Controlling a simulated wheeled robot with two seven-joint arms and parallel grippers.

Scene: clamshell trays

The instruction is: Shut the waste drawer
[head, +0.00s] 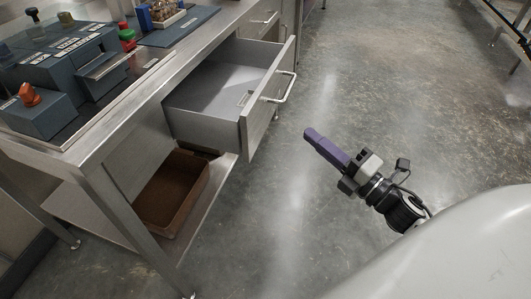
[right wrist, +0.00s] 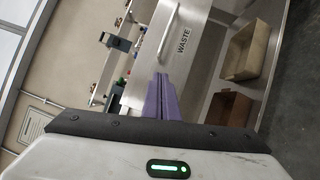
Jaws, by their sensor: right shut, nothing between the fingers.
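The waste drawer (head: 216,94) is pulled well out from under the steel bench in the head view, and its inside looks empty. Its front panel (head: 268,100) carries a bar handle (head: 286,88). In the right wrist view the front is close ahead, with the word WASTE (right wrist: 183,41) and the handle (right wrist: 159,44). My right gripper (head: 308,134) has purple fingers, shut and empty, over the floor to the right of the drawer front, apart from it in the head view. The purple fingers also show in the right wrist view (right wrist: 160,98). My left gripper is not in view.
The bench top holds a blue-grey control box (head: 62,68) and a dark mat (head: 180,26). Below the drawer, a brown bin (head: 197,207) sits on the lower shelf. Another drawer (head: 262,22) farther along looks shut. The floor right of the drawer is clear.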

